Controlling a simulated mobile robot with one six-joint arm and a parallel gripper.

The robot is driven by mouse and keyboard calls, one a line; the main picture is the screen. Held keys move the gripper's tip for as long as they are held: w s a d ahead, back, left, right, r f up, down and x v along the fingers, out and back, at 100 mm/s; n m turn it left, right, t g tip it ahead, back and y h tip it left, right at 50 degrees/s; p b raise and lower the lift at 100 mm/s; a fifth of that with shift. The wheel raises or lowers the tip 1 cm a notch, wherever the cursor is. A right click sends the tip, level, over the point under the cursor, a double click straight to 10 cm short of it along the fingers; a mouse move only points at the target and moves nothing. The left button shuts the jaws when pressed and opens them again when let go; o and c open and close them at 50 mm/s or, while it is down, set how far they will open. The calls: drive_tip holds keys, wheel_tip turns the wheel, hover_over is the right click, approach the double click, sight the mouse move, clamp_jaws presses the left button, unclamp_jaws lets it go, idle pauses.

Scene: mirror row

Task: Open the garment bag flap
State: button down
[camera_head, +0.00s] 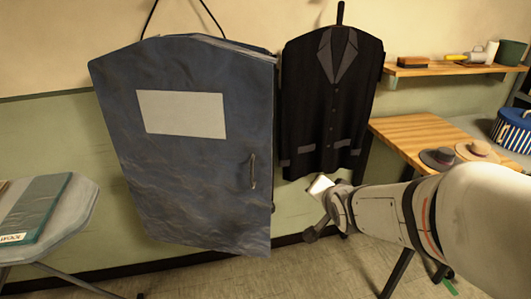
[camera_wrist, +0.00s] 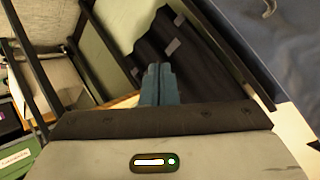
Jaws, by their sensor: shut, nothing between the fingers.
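The blue-grey garment bag (camera_head: 190,190) hangs on the wall in the head view, with a blank pale panel (camera_head: 182,113) on its front flap. A slim vertical handle (camera_head: 253,171) sits near the flap's right edge. The flap lies over the bag, with thin layered edges showing at the top right. In the wrist view, the blue bag (camera_wrist: 285,55) fills the upper right, and part of the handle (camera_wrist: 268,8) shows at the top. My gripper (camera_wrist: 157,68) is shut and empty, its blue-grey fingers together. It is apart from the handle.
A black jacket (camera_head: 325,110) hangs just right of the bag. A wooden table (camera_head: 410,130) with two hats and a shelf (camera_head: 450,69) stand at the right. An ironing board (camera_head: 75,215) with a teal folded item stands at the left. Some floor below the bag is clear.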

drive_tip(key=w+a+f+m+t+y+b, duration=0.2)
drive_tip(key=w+a+f+y+b, duration=0.1)
drive_tip(key=w+a+f, duration=0.15)
drive_tip(key=m+t+y+b, duration=0.3)
drive_tip(key=y+b, duration=0.1)
drive_tip(key=y, duration=0.1)
approach(260, 176)
drive_tip(key=s+r, duration=0.3)
drive_tip(key=x, duration=0.9)
drive_tip(key=shift+w, duration=0.1)
